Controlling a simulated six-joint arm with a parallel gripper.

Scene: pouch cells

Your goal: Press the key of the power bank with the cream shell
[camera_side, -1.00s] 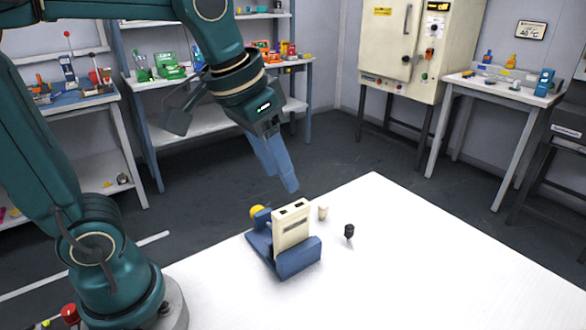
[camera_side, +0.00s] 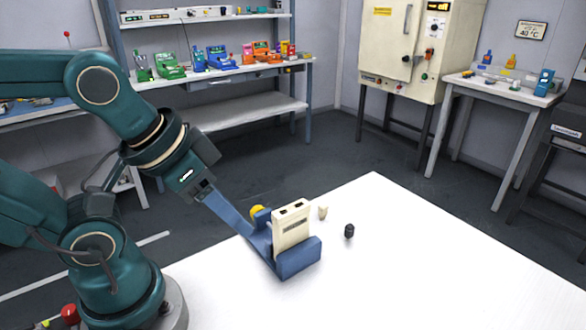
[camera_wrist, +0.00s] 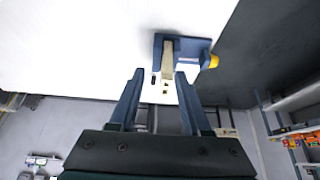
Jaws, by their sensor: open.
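The power bank with the cream shell (camera_side: 291,232) stands upright in a blue holder (camera_side: 298,260) on the white table, its two dark ports facing up. My gripper (camera_side: 250,232) is at the holder's left in the side view, its blue fingers angled down toward it. I cannot tell there whether they touch. In the wrist view my gripper (camera_wrist: 160,74) is open, and the power bank (camera_wrist: 168,76) shows between and beyond its fingers. The near end of the blue holder (camera_wrist: 191,46) lies past the fingertips. I cannot make out the key.
A yellow round part (camera_side: 257,211) sits behind the holder. A small cream piece (camera_side: 323,212) and a small black piece (camera_side: 349,231) stand to its right. The table's right and front are clear. Shelves and a cabinet stand farther back.

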